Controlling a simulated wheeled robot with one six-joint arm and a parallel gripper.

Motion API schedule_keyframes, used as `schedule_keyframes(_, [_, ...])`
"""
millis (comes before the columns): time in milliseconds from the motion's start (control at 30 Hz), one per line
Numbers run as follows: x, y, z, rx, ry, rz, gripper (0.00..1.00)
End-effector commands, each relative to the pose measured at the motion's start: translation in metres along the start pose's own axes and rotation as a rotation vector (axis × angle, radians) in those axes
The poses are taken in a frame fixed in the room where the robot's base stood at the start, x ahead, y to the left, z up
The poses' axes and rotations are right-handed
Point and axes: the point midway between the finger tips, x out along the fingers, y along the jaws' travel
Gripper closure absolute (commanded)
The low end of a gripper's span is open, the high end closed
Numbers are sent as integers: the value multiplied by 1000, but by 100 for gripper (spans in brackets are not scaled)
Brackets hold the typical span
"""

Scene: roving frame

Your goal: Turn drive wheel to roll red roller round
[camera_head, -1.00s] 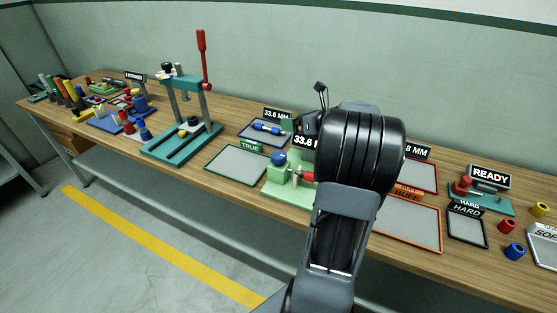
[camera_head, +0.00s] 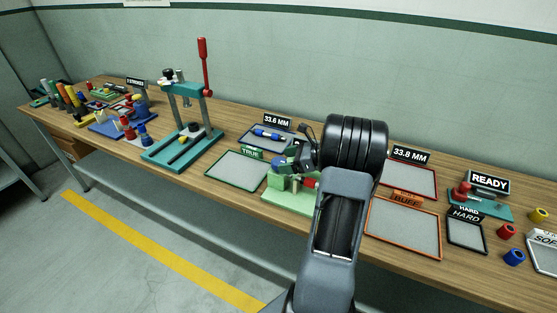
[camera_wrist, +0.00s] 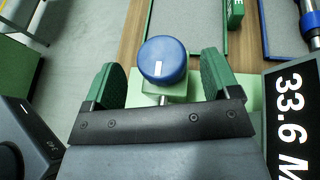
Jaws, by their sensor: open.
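The blue drive wheel (camera_wrist: 162,60), a round knob with a white mark, stands between my gripper's fingertips in the wrist view. My gripper (camera_wrist: 161,66) is open, with one green finger on each side of the wheel and a visible gap at both sides. In the head view the wheel (camera_head: 279,165) shows partly behind the gripper (camera_head: 291,158), on the light green fixture (camera_head: 284,203). A bit of the red roller (camera_head: 311,183) shows beside my arm; the rest is hidden by it. The roller does not show in the wrist view.
A green-framed TRUE tray (camera_head: 237,170) lies left of the fixture and an orange-framed BUFF tray (camera_head: 404,229) right of it. A 33.6 MM sign (camera_wrist: 291,115) stands close by the gripper. A teal press with a red lever (camera_head: 203,70) stands further left.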

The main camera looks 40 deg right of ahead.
Motion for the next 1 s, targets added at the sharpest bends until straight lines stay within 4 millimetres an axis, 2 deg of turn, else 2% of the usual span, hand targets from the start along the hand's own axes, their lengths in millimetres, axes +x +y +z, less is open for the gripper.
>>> schedule_keyframes(100, [16, 0, 1, 1, 0, 2, 18])
schedule_keyframes(300, [31, 0, 0, 1, 0, 0, 18])
schedule_keyframes(700, [34, 0, 0, 1, 0, -1, 19])
schedule_keyframes(1000, [34, 0, 0, 1, 0, -1, 48])
